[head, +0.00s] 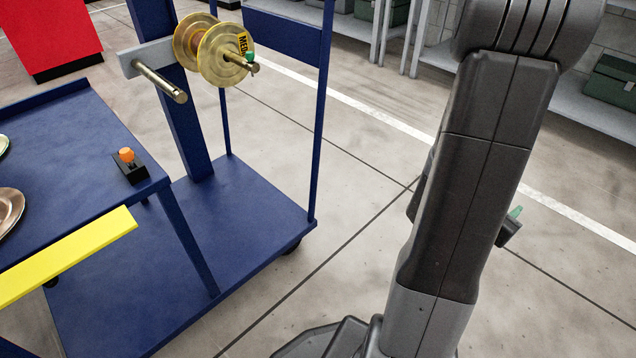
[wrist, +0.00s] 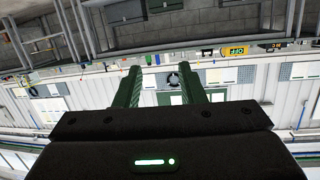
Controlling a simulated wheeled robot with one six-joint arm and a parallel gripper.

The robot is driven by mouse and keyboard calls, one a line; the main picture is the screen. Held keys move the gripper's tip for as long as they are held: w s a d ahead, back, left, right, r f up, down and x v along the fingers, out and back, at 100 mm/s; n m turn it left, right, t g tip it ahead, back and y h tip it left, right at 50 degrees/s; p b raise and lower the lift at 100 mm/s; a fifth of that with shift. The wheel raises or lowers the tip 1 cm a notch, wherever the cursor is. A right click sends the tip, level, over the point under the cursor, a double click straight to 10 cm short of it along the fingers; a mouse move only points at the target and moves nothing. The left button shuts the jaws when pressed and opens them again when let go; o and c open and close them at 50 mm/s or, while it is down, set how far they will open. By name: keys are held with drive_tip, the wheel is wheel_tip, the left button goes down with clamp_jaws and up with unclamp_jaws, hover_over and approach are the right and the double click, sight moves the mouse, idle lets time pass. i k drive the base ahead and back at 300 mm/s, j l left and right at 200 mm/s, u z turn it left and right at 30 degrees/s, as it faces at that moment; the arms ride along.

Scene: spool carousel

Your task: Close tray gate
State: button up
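The tray gate looks to be the yellow bar (head: 65,258) at the lower left of the head view. It runs along the near side of the blue tray (head: 70,160), and its left end is cut off by the frame. I cannot tell whether it is latched. A small black block with an orange knob (head: 126,155) sits at the tray's right corner, apart from the bar's visible end. My gripper (wrist: 162,88) has its two green fingers apart with nothing between them. In the head view it is mostly hidden behind my arm, far right of the gate.
The cart's lower deck (head: 240,225) is empty. Open floor (head: 330,240) lies between cart and arm. Shelves (head: 590,110) stand behind.

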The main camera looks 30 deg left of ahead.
sight(42, 268)
drive_tip(key=u, duration=1.05)
drive_tip(key=i+l+u, duration=0.1)
drive_tip(key=u, duration=1.5)
drive_tip(key=l+u, duration=0.15)
drive_tip(key=u, duration=0.95)
drive_tip(key=l+u, duration=0.1)
drive_tip(key=u, duration=0.4)
